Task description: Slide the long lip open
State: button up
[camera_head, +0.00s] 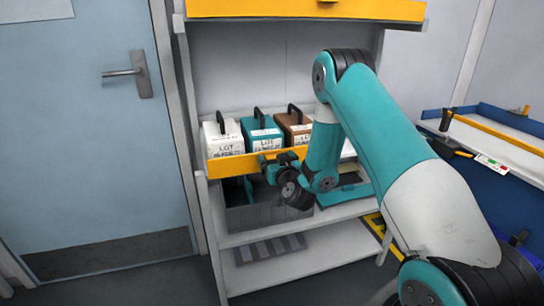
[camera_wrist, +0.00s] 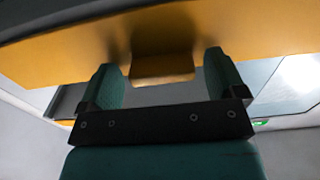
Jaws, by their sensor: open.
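The long yellow lip (camera_head: 228,166) runs along the front edge of the shelf that holds the cases. In the wrist view the yellow lip (camera_wrist: 60,52) spans the picture, with a yellow tab (camera_wrist: 160,66) sticking out at its middle. My gripper (camera_head: 268,166) is at the lip in the head view, and my arm hides the lip's right part. In the wrist view my gripper (camera_wrist: 166,84) is open, with one teal finger on each side of the tab. I cannot tell whether either finger touches it.
A white case (camera_head: 222,140), a teal case (camera_head: 261,133) and a brown case (camera_head: 293,128) stand behind the lip. A grey bin (camera_head: 245,218) sits below. Another yellow lip (camera_head: 290,8) is above. A blue-edged bench (camera_head: 510,137) stands right, a door (camera_head: 90,170) left.

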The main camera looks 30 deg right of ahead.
jog(key=shift+a, duration=0.1)
jog(key=shift+c, duration=0.2)
jog(key=c, duration=1.2)
notch_tip(320, 180, down, 7)
jog(key=b, duration=0.4)
jog(key=shift+r+b, duration=0.15)
jog(key=shift+b, duration=0.25)
jog(key=shift+c, duration=0.2)
jog(key=o, duration=1.3)
jog(key=shift+r, duration=0.1)
jog(key=shift+s, duration=0.1)
